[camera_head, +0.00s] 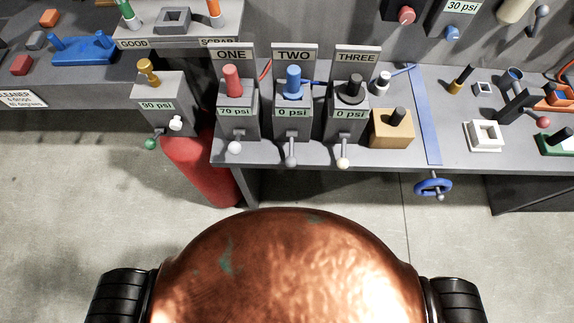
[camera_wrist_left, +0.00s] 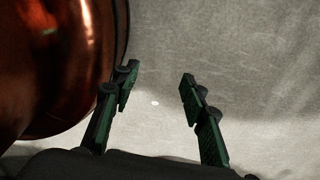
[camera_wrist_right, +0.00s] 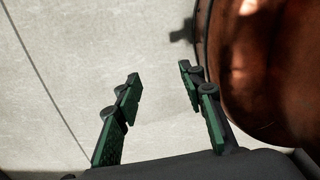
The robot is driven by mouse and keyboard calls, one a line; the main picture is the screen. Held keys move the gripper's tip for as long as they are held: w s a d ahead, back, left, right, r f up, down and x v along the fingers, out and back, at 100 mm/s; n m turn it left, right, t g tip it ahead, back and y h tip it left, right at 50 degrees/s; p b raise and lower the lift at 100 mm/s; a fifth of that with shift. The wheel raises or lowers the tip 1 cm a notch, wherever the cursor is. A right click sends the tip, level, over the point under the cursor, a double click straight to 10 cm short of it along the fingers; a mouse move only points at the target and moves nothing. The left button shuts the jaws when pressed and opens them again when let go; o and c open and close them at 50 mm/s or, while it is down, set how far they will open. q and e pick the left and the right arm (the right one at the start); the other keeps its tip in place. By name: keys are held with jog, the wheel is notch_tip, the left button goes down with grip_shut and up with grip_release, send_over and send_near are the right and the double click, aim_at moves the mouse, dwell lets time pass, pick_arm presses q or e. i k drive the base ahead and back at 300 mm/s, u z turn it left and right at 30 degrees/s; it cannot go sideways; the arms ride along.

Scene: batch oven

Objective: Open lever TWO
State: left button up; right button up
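The lever box marked TWO (camera_head: 292,122) stands on the bench in the head view, between boxes ONE (camera_head: 236,122) and THREE (camera_head: 348,122). It has a blue peg (camera_head: 293,80) on top and reads 0 psi. Its lever (camera_head: 291,150) at the front has a grey knob and hangs down over the bench edge. Lever ONE has a white knob (camera_head: 235,148); lever THREE has a cream knob (camera_head: 342,163). My left gripper (camera_wrist_left: 158,82) is open and empty over bare floor in the left wrist view. My right gripper (camera_wrist_right: 160,78) is open and empty over floor.
A 90 psi box (camera_head: 160,103) with a green-knobbed lever stands left above a red cylinder (camera_head: 203,170). A tan block (camera_head: 391,128) sits right of THREE. A blue valve wheel (camera_head: 433,186) juts out below the bench edge. Floor between my body and the bench is clear.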

aim_at(291, 161)
jog(key=u, duration=0.25)
jog(key=k, duration=0.85)
jog(key=z, duration=0.25)
